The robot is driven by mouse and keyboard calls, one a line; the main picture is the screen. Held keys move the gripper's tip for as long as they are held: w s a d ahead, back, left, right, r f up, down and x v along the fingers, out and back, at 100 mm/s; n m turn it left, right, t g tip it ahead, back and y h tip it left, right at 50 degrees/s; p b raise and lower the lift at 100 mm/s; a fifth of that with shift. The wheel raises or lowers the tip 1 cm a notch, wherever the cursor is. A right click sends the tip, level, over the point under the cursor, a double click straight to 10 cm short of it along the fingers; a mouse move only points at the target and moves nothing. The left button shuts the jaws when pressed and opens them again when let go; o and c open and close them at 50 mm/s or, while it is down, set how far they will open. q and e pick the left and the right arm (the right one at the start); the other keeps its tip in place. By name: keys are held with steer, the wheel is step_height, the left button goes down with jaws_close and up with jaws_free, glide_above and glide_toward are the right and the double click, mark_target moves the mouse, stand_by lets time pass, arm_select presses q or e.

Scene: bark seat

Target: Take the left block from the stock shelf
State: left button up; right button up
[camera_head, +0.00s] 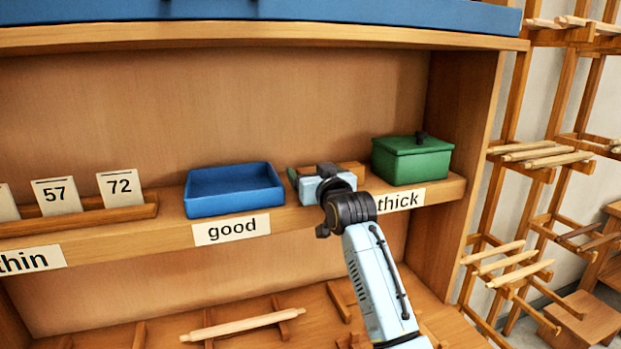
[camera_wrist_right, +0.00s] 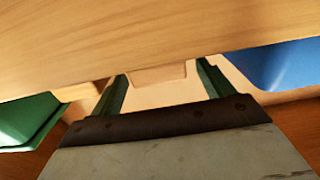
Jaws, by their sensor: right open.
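My right gripper (camera_head: 318,174) is over the stock shelf (camera_head: 290,219), between the blue tray and the green box, with its arm coming up from below. In the right wrist view the gripper (camera_wrist_right: 160,80) is open, its two green fingers apart. A pale wooden block (camera_wrist_right: 158,75) shows between the fingers; I cannot tell whether they touch it. Another piece of wood (camera_wrist_right: 82,91) lies outside the fingers, toward the green box. In the head view, tan wood (camera_head: 350,168) shows just behind and right of the gripper, which hides much of it. My left gripper is not in view.
The blue tray (camera_head: 234,191) stands left of the gripper and the lidded green box (camera_head: 411,160) close on its right. Number cards stand in a wooden holder (camera_head: 80,219) further left. An upper shelf (camera_head: 270,36) overhangs.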

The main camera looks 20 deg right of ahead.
steer(key=shift+w, duration=1.05)
steer(key=c, duration=1.1)
